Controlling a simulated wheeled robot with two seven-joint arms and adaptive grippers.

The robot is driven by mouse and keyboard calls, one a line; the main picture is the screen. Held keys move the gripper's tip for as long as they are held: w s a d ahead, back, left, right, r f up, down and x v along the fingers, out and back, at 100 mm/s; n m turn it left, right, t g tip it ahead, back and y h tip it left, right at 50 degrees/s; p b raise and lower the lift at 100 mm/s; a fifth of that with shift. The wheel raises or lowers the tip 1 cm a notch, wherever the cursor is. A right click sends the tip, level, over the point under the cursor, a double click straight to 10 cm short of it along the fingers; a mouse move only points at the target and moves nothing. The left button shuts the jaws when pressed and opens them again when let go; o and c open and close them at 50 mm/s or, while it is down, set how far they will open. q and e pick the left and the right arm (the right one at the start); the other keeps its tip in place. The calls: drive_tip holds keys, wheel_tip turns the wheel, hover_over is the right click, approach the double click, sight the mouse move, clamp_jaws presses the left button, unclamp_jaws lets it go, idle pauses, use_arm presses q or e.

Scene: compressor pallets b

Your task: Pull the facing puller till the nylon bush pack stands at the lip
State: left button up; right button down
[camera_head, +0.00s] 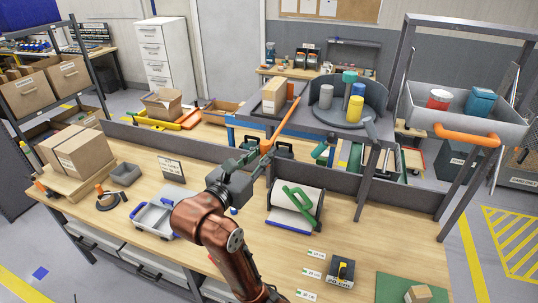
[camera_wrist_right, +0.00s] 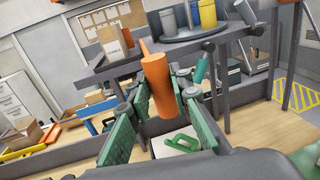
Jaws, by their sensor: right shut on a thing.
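The facing puller (camera_head: 284,123) is a long orange tool that slants up from my right gripper to the raised grey shelf. Its thick orange handle (camera_wrist_right: 160,88) stands between the green finger pads in the right wrist view. My right gripper (camera_head: 264,150) is shut on that handle, above the bench and in front of the shelf. A tan box with a pale face (camera_head: 273,96) stands on the shelf, left of the puller's far end; it also shows in the wrist view (camera_wrist_right: 112,44). It may be the nylon bush pack; its label is unreadable. The puller's contact with it is unclear. My left gripper is out of view.
A round grey turntable (camera_head: 350,118) with several coloured cylinders stands right of the box. Below, a white sloped stand (camera_head: 296,205) holds a green handle (camera_head: 300,201). A grey tray (camera_head: 155,216) lies left of my arm. A grey bin (camera_head: 462,115) stands at right.

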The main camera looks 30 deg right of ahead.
drive_tip(key=shift+s+a+r, duration=0.1)
drive_tip(key=shift+s+r, duration=0.1)
drive_tip(key=shift+s, duration=0.05)
drive_tip(key=c, duration=2.1)
unclamp_jaws()
drive_tip(key=shift+w+d+f, duration=0.2)
drive_tip(key=shift+w+d, duration=0.1)
drive_tip(key=shift+d, duration=0.15)
drive_tip(key=o, duration=0.3)
drive_tip(key=shift+s+a+r, duration=0.15)
drive_tip(key=shift+s+a, duration=0.05)
drive_tip(key=shift+s, duration=0.1)
drive_tip(key=shift+o, duration=0.3)
drive_tip(key=shift+w+a, duration=0.1)
drive_tip(key=shift+a, duration=0.1)
drive_tip(key=shift+w, duration=0.15)
drive_tip(key=shift+d, duration=0.1)
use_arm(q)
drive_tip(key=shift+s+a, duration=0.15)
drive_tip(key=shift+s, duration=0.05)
use_arm(e)
drive_tip(key=v, duration=0.7)
drive_tip(key=shift+a, duration=0.35)
drive_tip(key=shift+d, duration=0.1)
